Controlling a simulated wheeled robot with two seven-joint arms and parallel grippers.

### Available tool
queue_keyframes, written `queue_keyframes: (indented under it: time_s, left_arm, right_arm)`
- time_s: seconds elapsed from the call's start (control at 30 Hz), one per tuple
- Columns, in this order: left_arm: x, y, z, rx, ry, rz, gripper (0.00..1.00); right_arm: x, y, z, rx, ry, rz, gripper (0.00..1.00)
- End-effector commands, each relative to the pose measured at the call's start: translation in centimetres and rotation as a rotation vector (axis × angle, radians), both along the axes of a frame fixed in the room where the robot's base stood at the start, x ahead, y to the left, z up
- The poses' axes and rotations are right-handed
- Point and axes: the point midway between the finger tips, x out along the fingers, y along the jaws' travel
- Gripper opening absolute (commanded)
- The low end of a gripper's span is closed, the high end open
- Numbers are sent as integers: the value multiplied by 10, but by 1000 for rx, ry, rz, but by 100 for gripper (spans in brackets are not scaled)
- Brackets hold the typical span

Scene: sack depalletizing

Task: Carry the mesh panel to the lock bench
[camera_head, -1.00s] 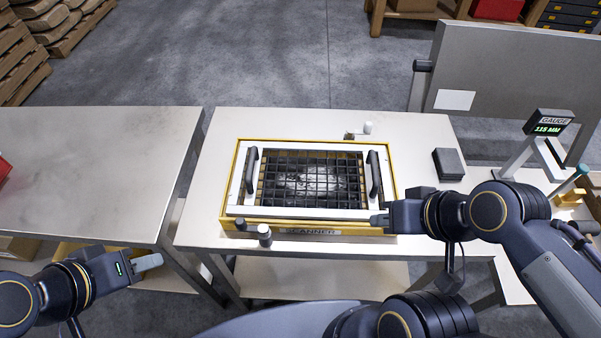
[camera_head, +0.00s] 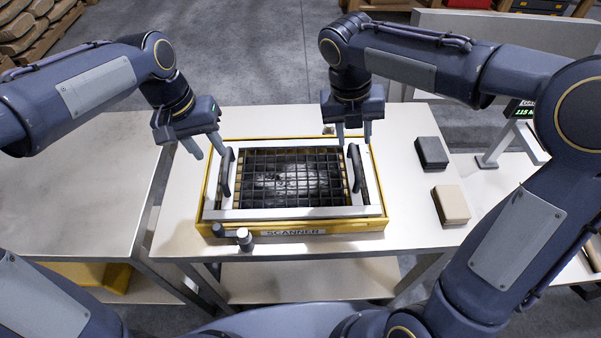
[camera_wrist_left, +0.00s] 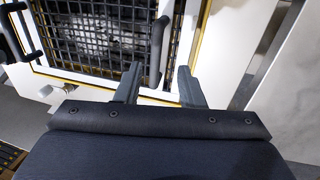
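The mesh panel, a white frame (camera_head: 292,213) with a black grid and two upright dark handles, lies on the yellow-edged scanner (camera_head: 300,229) on the middle table. My left gripper (camera_head: 207,154) is open above the panel's left handle (camera_head: 226,174). In the left wrist view, a handle (camera_wrist_left: 158,52) shows between and just beyond the open fingertips (camera_wrist_left: 160,78); contact is not visible. My right gripper (camera_head: 354,144) is open, its fingers pointing down over the far end of the right handle (camera_head: 357,170). I cannot tell which surface is the lock bench.
A black block (camera_head: 432,153) and a beige block (camera_head: 451,205) lie right of the scanner. A gauge display (camera_head: 522,110) stands farther right. Small posts (camera_head: 244,239) stand at the scanner's front left.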

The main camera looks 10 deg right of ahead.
Motion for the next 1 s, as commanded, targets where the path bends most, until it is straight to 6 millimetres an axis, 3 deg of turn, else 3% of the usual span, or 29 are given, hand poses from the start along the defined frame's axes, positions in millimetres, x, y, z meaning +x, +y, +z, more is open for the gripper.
queue_keyframes:
  time_s: [0.13, 0.47, 1.0]
  left_arm:
    - [5, -6, -4, 13, 10, -8, 35]
    - [5, -6, -6, 12, 11, -7, 35]
    - [4, -19, -73, 12, 13, -7, 35]
  right_arm:
    - [6, 5, -4, -14, 24, 87, 36]
    - [6, 4, -5, -14, 24, 91, 36]
    - [5, -10, -73, -15, 25, 89, 36]
